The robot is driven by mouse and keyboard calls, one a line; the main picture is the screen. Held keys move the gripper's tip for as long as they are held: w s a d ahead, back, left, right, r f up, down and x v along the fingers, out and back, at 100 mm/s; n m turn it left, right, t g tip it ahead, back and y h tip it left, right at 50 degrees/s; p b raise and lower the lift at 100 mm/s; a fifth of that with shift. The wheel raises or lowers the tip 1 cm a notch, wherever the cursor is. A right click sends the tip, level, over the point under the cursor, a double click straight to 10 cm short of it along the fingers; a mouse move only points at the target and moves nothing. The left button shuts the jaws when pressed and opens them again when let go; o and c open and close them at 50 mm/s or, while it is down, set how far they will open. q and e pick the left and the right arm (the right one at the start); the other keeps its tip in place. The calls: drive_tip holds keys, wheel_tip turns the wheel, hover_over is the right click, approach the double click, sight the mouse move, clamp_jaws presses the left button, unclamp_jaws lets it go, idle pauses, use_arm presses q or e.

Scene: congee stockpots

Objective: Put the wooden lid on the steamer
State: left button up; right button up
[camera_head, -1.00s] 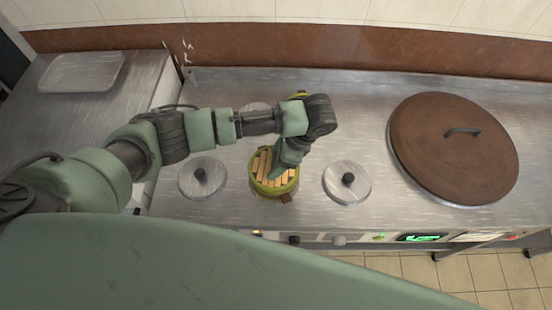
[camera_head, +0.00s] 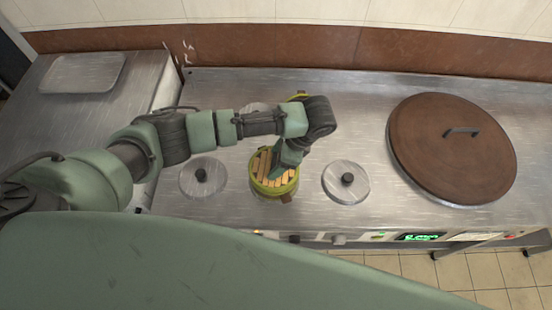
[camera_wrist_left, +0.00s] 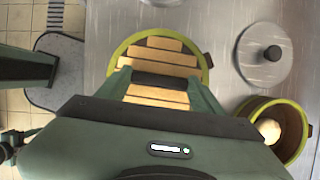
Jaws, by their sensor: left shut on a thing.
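The wooden lid (camera_head: 264,164) is round with pale slats. It lies level at the green-rimmed steamer (camera_head: 292,188), inside its rim as seen from above. I cannot tell whether it rests fully on it. In the left wrist view the slats (camera_wrist_left: 158,60) show inside the steamer's green rim (camera_wrist_left: 122,50), with a dark bar across them between my fingers. My left gripper (camera_head: 278,175) points down and is shut on the lid, hiding its right part. My right gripper is not in view.
A second green-rimmed steamer (camera_wrist_left: 298,115) stands open behind, a pale round thing inside; my wrist mostly hides it in the head view. Metal pot lids flank the front steamer, left (camera_head: 203,178) and right (camera_head: 345,183). A big brown lid (camera_head: 450,150) lies farther right.

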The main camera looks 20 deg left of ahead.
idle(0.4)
use_arm(q)
drive_tip(key=shift+p, duration=0.45)
drive_tip(key=shift+f, duration=0.1)
drive_tip(key=shift+f+b, duration=0.35)
drive_tip(key=shift+f, duration=0.15)
drive_tip(key=o, duration=1.1)
drive_tip(key=p+v, duration=0.9)
drive_tip(key=v, duration=0.2)
drive_tip(key=shift+p, duration=0.3)
